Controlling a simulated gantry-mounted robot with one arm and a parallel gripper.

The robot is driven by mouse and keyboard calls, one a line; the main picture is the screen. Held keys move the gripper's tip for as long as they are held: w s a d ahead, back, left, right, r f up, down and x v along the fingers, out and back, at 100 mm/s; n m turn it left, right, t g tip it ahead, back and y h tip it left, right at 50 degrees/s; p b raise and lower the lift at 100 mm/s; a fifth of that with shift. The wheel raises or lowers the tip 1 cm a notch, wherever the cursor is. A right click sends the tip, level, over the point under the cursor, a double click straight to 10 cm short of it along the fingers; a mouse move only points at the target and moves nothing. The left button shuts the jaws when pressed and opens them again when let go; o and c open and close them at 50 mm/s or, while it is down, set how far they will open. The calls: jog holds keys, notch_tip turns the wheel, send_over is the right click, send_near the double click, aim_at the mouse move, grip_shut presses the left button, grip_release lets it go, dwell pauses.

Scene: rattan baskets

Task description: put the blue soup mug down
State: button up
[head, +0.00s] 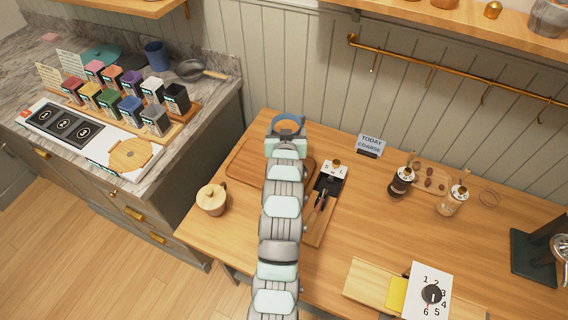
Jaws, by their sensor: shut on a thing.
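The blue soup mug (287,120) is at the far end of my arm, near the back edge of the wooden table (225,250). Its blue rim and a tan inside show. My gripper (286,134) is shut on it; the fingers are small and partly hidden by my own arm. I cannot tell whether the mug's base touches the table or hangs above it. A wooden tray (243,164) lies just in front of and left of the mug, partly covered by my arm.
A black-and-white device (329,180) on a board is right of my arm. A small sign (370,144) stands behind. Another blue cup (154,55) is on the stone counter.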

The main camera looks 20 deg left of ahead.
notch_tip(320, 180, down, 17)
jog(key=shift+r, duration=0.1)
dwell(0.3)
jog(key=shift+b, duration=0.35)
jog(key=o, duration=1.9)
jog(key=shift+f, duration=0.2)
jog(key=shift+r, duration=0.1)
jog(key=shift+s+d+r, duration=0.1)
jog(key=shift+s+r, duration=0.15)
jog(key=v, duration=1.1)
jog(key=shift+s+d+p, duration=0.15)
jog(key=shift+s+p, duration=0.05)
jog(key=shift+p, duration=0.2)
